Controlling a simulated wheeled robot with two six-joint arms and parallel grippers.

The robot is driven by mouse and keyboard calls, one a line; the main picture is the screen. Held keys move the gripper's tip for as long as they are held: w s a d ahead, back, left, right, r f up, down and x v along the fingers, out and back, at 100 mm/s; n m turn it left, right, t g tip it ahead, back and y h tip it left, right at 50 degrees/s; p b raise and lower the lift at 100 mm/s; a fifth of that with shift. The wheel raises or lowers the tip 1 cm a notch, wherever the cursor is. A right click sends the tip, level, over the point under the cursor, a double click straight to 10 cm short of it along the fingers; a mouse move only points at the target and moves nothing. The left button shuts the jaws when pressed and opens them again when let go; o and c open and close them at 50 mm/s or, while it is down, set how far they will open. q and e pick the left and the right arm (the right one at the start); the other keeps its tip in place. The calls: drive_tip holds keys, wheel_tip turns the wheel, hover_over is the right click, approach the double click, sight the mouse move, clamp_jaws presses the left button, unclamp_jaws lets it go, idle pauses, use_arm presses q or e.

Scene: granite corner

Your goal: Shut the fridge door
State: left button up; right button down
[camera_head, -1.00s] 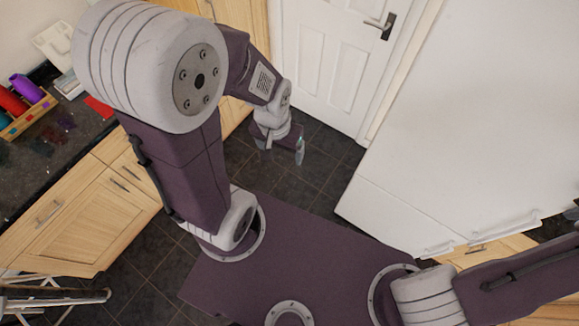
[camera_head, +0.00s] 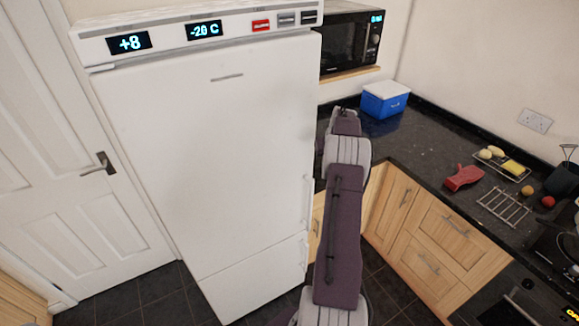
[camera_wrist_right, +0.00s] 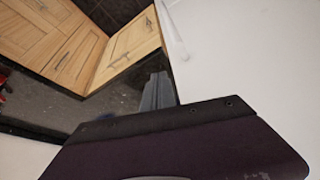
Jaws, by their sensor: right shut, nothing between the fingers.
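The white fridge (camera_head: 200,110) stands left of centre in the head view. Its tall upper door (camera_head: 215,170) looks flush with the front, and I see no clear gap around it. The door's handle is a slim bar (camera_head: 308,200) on the right edge. My right arm reaches up beside that edge. In the right wrist view my right gripper (camera_wrist_right: 156,92) is shut and empty, beside a plain white surface (camera_wrist_right: 255,60) that may be the fridge. I cannot tell whether it touches. My left gripper is out of view.
A black microwave (camera_head: 350,40) is right of the fridge. The dark counter (camera_head: 430,135) holds a blue cooler box (camera_head: 385,99), a red mitt (camera_head: 463,178) and a wire rack (camera_head: 505,206). Wooden cupboards (camera_head: 450,230) are below. A white door (camera_head: 70,150) is at left.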

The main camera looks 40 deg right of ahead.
wheel_tip(320, 180, up, 5)
drive_tip(key=b, duration=0.2)
drive_tip(key=n+y+b, duration=0.2)
drive_tip(key=n+b, duration=0.3)
drive_tip(key=b, duration=0.2)
approach(261, 169)
wheel_tip(261, 169, down, 5)
drive_tip(key=s+a, duration=0.1)
drive_tip(key=a, duration=0.1)
drive_tip(key=s+a+f+n+b, duration=0.1)
drive_tip(key=a+f, duration=0.1)
drive_tip(key=a, duration=0.6)
drive_tip(key=s+a+f+n+g+b, duration=0.1)
drive_tip(key=s+a+f+n+b, duration=0.15)
drive_tip(key=s+a+f, duration=0.75)
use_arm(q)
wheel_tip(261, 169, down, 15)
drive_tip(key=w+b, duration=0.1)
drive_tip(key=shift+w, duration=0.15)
use_arm(e)
drive_tip(key=s+a+f+m+g, duration=0.1)
drive_tip(key=s+a+f+m, duration=0.1)
drive_tip(key=s+f, duration=0.5)
drive_tip(key=shift+s+a+f+g, duration=0.2)
drive_tip(key=shift+s+a+g, duration=0.15)
drive_tip(key=shift+s, duration=2.4)
